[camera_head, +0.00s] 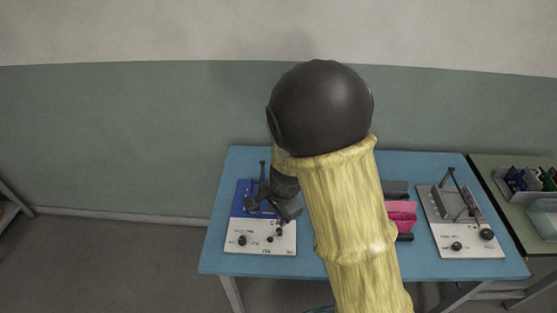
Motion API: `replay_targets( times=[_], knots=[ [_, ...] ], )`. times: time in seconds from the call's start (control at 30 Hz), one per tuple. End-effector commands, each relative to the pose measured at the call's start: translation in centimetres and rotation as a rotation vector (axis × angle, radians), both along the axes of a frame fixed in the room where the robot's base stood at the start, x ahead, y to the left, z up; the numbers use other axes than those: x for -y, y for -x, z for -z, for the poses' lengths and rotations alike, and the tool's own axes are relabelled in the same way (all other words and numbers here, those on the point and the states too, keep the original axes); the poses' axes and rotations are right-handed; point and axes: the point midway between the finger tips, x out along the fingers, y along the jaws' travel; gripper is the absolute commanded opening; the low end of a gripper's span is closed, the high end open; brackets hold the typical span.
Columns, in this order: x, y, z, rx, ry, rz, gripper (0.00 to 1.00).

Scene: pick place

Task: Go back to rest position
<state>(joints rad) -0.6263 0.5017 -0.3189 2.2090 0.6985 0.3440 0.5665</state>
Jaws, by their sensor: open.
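My gripper (270,211) is dark grey and shows at the left of my yellow-sleeved arm. It is open, above or beside a white and blue panel device (262,238) on the left part of the blue table (330,262). I see nothing held in it, though its fingertips are small and dark here. My arm rises from the bottom of the view to a large black joint, which hides the middle of the table behind it.
Pink and grey items (402,215) stand right of my arm, partly hidden. A second white panel device (462,222) with a lever and black knobs stands on the right. A greenish table (515,203) with a grey bin (515,183) adjoins there. The floor at left (100,265) is clear.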

Motion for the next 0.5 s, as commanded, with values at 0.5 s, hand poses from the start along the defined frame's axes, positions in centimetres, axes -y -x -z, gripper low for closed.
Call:
replay_targets(
  times=[0.5],
  knots=[
    [7.5, 3.2, -4.4, 0.055, 0.058, -0.309, 0.41]
  ],
)
